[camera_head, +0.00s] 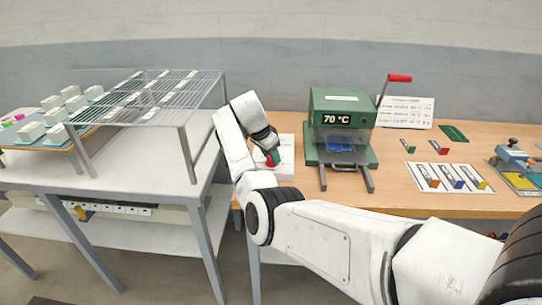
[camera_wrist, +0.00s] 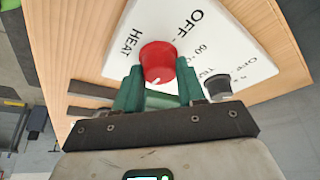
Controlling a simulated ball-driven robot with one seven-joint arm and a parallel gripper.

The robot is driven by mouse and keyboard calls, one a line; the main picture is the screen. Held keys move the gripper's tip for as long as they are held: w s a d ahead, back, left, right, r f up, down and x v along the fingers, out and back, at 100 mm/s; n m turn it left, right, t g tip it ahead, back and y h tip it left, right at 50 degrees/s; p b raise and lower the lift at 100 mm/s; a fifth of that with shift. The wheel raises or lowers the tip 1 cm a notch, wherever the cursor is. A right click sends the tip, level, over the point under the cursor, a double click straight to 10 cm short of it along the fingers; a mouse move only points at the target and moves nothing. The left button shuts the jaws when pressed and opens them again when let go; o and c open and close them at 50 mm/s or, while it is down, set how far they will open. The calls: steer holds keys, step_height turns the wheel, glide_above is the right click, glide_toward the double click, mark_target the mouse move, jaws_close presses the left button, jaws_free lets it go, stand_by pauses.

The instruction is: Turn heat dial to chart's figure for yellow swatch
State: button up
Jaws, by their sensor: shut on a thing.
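The red heat dial (camera_wrist: 157,60) sits on a white panel (camera_wrist: 205,45) marked HEAT and OFF. A small pale pointer mark shows on its near side. My gripper (camera_wrist: 160,86) is shut on the dial, one green finger on each side. In the head view my gripper (camera_head: 270,155) reaches down onto the white control box (camera_head: 286,162), and the dial is mostly hidden. The green press (camera_head: 341,112) has a display (camera_head: 336,119) reading 70 °C. A yellow swatch (camera_head: 522,182) lies at the far right.
A smaller grey knob (camera_wrist: 218,88) sits close to my right finger. A red-handled lever (camera_head: 399,78) rises beside the press. A wire rack (camera_head: 160,90) stands on the left table. A white card (camera_head: 450,178) with several tools lies on the wooden table (camera_head: 400,200).

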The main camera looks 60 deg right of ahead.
steer(key=o, duration=1)
steer(key=shift+o, duration=0.2)
steer(key=b+v, duration=0.1)
steer(key=v, duration=0.9)
steer(key=shift+r, duration=0.35)
steer(key=shift+w+a, duration=0.1)
